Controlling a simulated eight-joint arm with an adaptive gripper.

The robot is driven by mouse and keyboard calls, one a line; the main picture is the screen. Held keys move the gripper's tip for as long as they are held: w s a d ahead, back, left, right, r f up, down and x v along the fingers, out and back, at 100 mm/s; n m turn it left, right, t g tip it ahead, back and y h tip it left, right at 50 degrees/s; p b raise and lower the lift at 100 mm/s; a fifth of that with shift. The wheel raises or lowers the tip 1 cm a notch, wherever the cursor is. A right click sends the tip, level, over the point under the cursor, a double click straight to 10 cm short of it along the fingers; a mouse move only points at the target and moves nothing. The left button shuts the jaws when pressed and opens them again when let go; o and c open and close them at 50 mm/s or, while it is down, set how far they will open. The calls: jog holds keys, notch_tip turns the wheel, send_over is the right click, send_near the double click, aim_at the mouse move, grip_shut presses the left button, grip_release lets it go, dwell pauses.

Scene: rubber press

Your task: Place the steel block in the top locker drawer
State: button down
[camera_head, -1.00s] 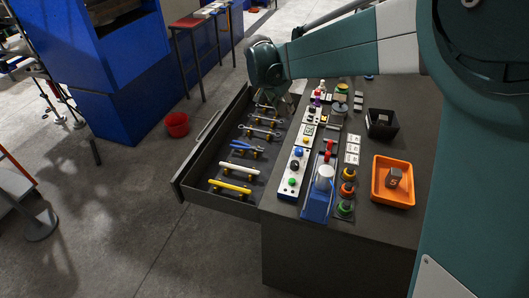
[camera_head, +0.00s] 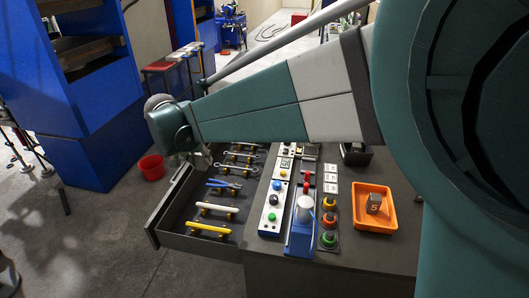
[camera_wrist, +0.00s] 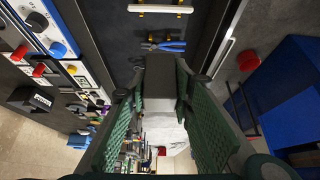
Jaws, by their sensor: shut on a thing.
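My gripper (camera_head: 199,160) is at the far left side of the open drawer, beside its outer front edge. In the wrist view the gripper (camera_wrist: 160,100) is shut on a grey steel block (camera_wrist: 159,75), held between its two green ridged fingers. The drawer (camera_head: 160,238) is pulled out to the left of the dark cabinet and holds several tools in a row: wrenches, blue pliers (camera_head: 222,185), a white-handled tool (camera_head: 217,208) and a yellow one (camera_head: 209,228). In the wrist view, the pliers lie beyond the block. My arm hides the drawer's far end in the head view.
Button panels and a blue press (camera_head: 300,237) line the cabinet edge by the drawer. A red bucket (camera_head: 151,167) stands on the floor.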

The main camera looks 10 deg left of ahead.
notch_tip(320, 180, down, 21)
dwell(0.5)
jog(key=shift+f, duration=0.2)
jog(key=shift+f+b, duration=0.6)
jog(key=shift+f, duration=2.4)
jog(key=shift+f, duration=0.15)
jog(key=shift+f+b, duration=0.35)
jog(key=shift+f, duration=1.4)
jog(key=shift+f, duration=0.15)
jog(key=c, duration=2)
grip_release()
jog(key=shift+r, duration=0.25)
